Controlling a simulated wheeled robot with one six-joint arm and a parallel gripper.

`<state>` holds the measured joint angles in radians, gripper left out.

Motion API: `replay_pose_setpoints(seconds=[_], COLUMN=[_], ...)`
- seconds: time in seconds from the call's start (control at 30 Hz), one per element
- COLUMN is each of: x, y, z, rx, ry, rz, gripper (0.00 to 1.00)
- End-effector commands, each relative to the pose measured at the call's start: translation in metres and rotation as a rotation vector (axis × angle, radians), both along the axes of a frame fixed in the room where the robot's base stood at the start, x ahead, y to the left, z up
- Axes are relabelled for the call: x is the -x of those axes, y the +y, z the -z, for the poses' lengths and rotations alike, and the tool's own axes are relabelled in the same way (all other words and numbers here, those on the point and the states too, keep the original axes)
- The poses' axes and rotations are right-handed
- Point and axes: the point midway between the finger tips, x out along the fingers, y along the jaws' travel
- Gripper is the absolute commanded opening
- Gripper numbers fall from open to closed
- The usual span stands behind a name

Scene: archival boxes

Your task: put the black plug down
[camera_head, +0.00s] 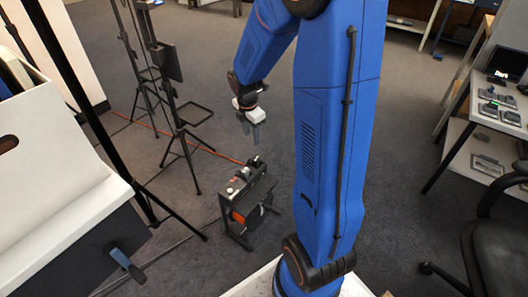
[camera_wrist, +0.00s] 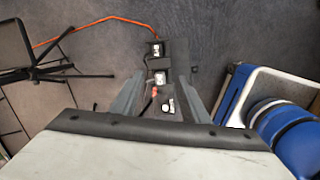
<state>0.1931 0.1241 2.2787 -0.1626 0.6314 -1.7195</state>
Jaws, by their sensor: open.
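My gripper (camera_head: 249,130) hangs fingers down above a black rack-like unit (camera_head: 238,222) on the floor, with a clear gap below it in the head view. The gripper is open and nothing is visibly held. In the wrist view, its two grey fingers (camera_wrist: 160,82) stand apart on either side of the unit's top. Small black blocks with pale labels sit along that top: one at the far end (camera_wrist: 155,49), one midway (camera_wrist: 159,77) and one nearer (camera_wrist: 168,104). A short red piece lies beside the nearer ones. I cannot tell which block is the black plug.
Black tripod stands (camera_head: 184,115) stand left of the unit. An orange cable (camera_head: 205,145) runs along the floor. White boxes (camera_head: 50,180) fill the left side. A desk with small devices (camera_head: 498,108) and a black chair (camera_head: 495,250) are at right. Carpet behind is open.

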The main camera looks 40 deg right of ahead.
Motion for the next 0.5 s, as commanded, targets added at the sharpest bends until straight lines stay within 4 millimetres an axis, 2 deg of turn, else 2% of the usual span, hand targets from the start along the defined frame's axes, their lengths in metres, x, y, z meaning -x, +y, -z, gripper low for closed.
replay_pose_setpoints(seconds=[0.03,0.2,0.5], x=[0.008,0.038,0.099], y=[0.007,0.027,0.060], z=[-0.016,-0.057,-0.116], rx=[-0.005,-0.039,-0.130], ry=[-0.024,-0.094,-0.204], rz=[0.056,0.278,0.660], gripper=[0.42,0.42,0.42])
